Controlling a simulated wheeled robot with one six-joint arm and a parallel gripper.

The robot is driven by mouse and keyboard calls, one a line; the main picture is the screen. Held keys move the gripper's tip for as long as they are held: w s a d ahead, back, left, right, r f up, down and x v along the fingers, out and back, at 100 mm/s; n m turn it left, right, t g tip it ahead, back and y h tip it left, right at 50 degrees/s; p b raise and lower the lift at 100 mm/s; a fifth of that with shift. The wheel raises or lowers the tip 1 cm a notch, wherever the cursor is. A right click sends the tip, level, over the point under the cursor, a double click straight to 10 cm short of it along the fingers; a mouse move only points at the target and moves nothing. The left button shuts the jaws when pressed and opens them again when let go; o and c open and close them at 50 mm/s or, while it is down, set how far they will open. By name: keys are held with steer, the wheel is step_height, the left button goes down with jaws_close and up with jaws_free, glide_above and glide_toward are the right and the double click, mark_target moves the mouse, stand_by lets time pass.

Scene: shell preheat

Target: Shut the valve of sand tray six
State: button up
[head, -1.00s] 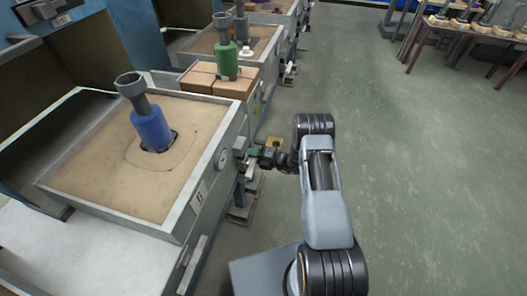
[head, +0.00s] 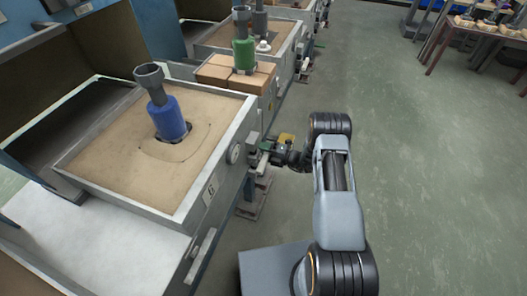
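Sand tray six (head: 243,128) is the large sand-filled metal tray at left in the head view, with a plate (head: 210,192) that appears to read 6 on its near side. A blue cylinder with a grey funnel top (head: 168,118) stands in its sand. A small metal fitting with a green part (head: 266,147), likely its valve, sticks out beside the round gauge (head: 234,153). My gripper (head: 278,155) is at this fitting, pointing left. Its fingertips are small and partly hidden, so I cannot tell whether they are open or shut on it.
A yellow piece (head: 287,138) sits just behind my gripper. Further trays stand beyond, with tan blocks and a green cylinder (head: 244,54) nearest. A pedal-like metal part (head: 252,208) is below the fitting. The floor to the right (head: 430,170) is clear up to a table (head: 470,42).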

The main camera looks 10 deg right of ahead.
steer(key=shift+d, duration=0.15)
steer(key=p+v, duration=0.1)
steer(key=v, duration=1.2)
steer(key=shift+s+d+p, duration=0.2)
steer(key=shift+p, duration=0.15)
